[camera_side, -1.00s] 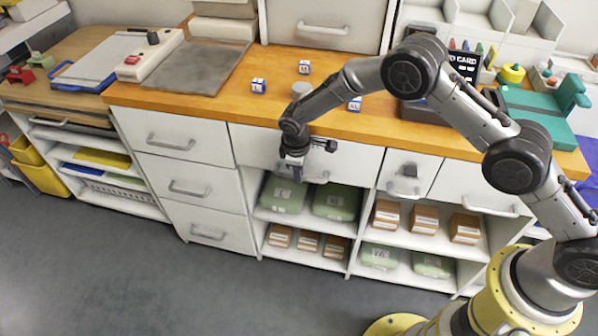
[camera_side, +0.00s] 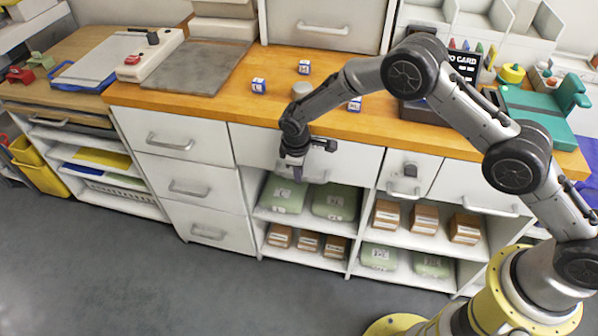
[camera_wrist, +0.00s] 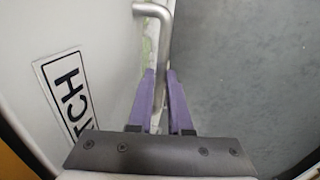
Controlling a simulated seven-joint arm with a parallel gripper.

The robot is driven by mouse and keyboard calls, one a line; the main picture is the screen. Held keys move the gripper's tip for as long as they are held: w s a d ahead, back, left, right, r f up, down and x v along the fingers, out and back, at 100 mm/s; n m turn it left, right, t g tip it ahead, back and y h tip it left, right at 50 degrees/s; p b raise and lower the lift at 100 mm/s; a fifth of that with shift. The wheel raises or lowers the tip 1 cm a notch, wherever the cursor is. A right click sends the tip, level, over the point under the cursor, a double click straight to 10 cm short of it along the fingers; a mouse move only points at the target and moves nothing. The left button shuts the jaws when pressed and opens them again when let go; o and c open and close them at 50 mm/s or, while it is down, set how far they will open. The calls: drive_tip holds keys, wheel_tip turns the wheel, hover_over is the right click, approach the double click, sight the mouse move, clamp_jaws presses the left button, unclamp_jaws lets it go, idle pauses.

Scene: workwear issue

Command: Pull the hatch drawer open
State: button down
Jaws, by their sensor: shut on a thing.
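The hatch drawer (camera_side: 352,163) is a wide white front below the wooden worktop. It looks flush with the fronts beside it in the side view. In the wrist view its front (camera_wrist: 95,35) carries a black-framed label (camera_wrist: 68,95) on which "TCH" can be read. Its grey bar handle (camera_wrist: 166,45) runs down between the two purple fingers of my gripper (camera_wrist: 161,75). My gripper (camera_side: 297,172) is shut on this handle, near its left end in the side view. The arm hides part of the drawer front there.
White drawers (camera_side: 190,187) stand to the left. Open shelves below hold green packs (camera_side: 335,202) and brown boxes (camera_side: 424,218). A small drawer with a lock (camera_side: 403,172) is to the right. Small blue-and-white cubes (camera_side: 258,86) lie on the worktop (camera_side: 190,108). The grey floor (camera_side: 130,270) in front is clear.

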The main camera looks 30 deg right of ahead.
drive_tip(key=s+a, duration=2)
drive_tip(key=s, duration=0.1)
drive_tip(key=shift+a, duration=0.35)
drive_tip(key=shift+w, duration=0.1)
drive_tip(key=c, duration=0.8)
unclamp_jaws()
drive_tip(key=shift+c, duration=0.2)
drive_tip(key=shift+r, duration=0.1)
wheel_tip(320, 180, up, 13)
drive_tip(key=s+a, duration=0.1)
drive_tip(key=shift+s+a+r, duration=0.2)
drive_tip(key=shift+s+a, duration=0.2)
